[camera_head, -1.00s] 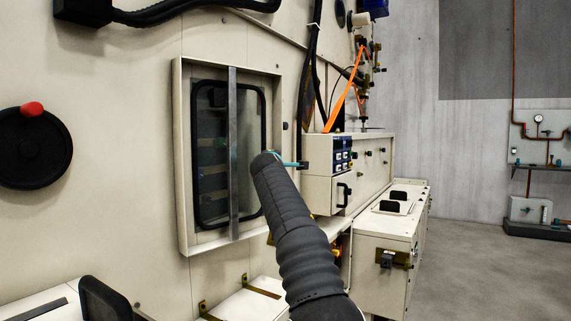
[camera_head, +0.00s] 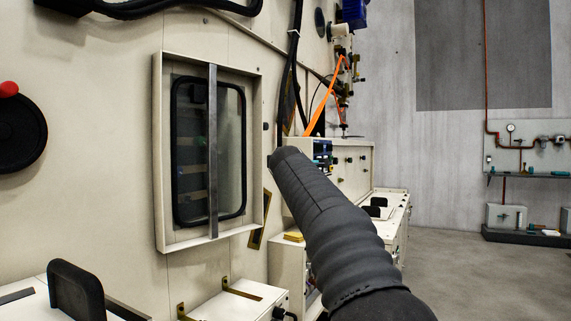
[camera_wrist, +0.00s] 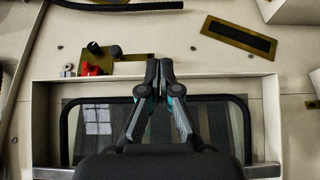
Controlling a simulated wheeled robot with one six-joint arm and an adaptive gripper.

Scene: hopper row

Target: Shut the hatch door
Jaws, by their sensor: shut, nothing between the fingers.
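A glazed panel with a rounded black rim (camera_head: 177,150) sits inside a raised beige frame (camera_head: 159,150) on the big wall at the left. It is the only thing here that looks like the hatch door, and I cannot tell whether it stands ajar. A grey vertical bar (camera_head: 213,150) crosses in front of it. The black rim (camera_wrist: 68,130) also shows in the wrist view, partly hidden by my gripper. My gripper (camera_wrist: 158,66) is shut and empty, its tips over the frame's edge in that view. In the head view my arm's dark sleeve hides the gripper.
A dark round wheel with a red knob (camera_head: 18,130) is on the wall at the left. Beige cabinets (camera_head: 350,170) stand beyond my arm. In the wrist view, a red-and-black fitting (camera_wrist: 95,66) lies near the frame. Open floor lies at the right.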

